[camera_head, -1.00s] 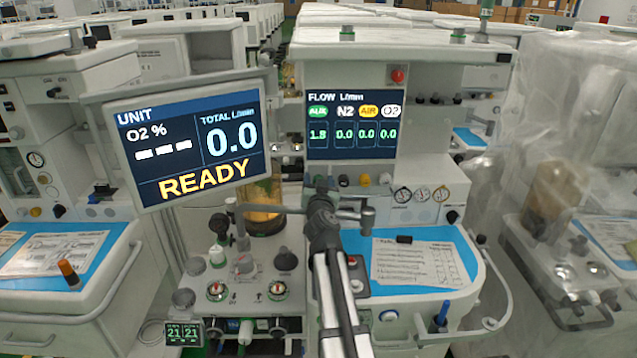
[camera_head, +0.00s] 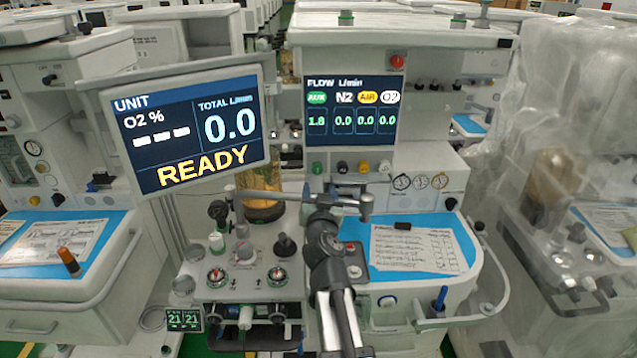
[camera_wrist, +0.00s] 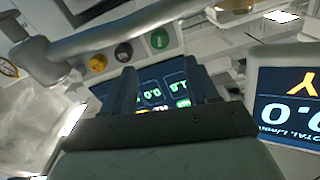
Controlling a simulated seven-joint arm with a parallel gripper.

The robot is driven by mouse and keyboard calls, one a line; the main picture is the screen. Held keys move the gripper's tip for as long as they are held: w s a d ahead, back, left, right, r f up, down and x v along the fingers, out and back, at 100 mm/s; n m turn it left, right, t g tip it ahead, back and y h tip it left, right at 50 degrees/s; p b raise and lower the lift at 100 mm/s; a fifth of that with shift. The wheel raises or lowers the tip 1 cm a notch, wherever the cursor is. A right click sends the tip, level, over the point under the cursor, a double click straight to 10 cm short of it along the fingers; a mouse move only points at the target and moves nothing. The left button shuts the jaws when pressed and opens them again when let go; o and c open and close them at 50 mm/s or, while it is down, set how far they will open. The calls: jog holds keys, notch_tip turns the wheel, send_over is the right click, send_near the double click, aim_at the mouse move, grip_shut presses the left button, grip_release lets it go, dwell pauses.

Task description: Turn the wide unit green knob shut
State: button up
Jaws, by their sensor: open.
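The green knob (camera_head: 318,167) is at the left end of a row of knobs under the flow screen (camera_head: 353,118) of the wide unit. In the wrist view the green knob (camera_wrist: 159,39) lies just beyond the fingertips, with a visible gap in the picture. My gripper (camera_head: 321,199) is below the knob in the head view, and its fingertips are hard to make out there. In the wrist view my gripper (camera_wrist: 160,78) shows two dark fingers spread apart with nothing between them. The AUX reading on the screen looks like 1.8, and the others show 0.0.
A metal bar (camera_head: 272,199) crosses near my gripper and also runs across the wrist view (camera_wrist: 120,33). Black (camera_head: 342,167), yellow (camera_head: 364,167) and white (camera_head: 385,166) knobs stand right of the green one. A tilted READY monitor (camera_head: 190,135) is at the left.

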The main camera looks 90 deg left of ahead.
aim_at(317, 170)
jog(key=shift+d, duration=0.9)
jog(key=a+n, duration=0.1)
jog(key=a, duration=0.3)
jog(key=a+n, duration=0.1)
jog(key=a, duration=0.4)
jog(key=a+n, duration=0.1)
jog(key=a, duration=0.3)
jog(key=shift+a+n, duration=0.3)
jog(key=shift+a, duration=0.1)
jog(key=shift+c, duration=0.2)
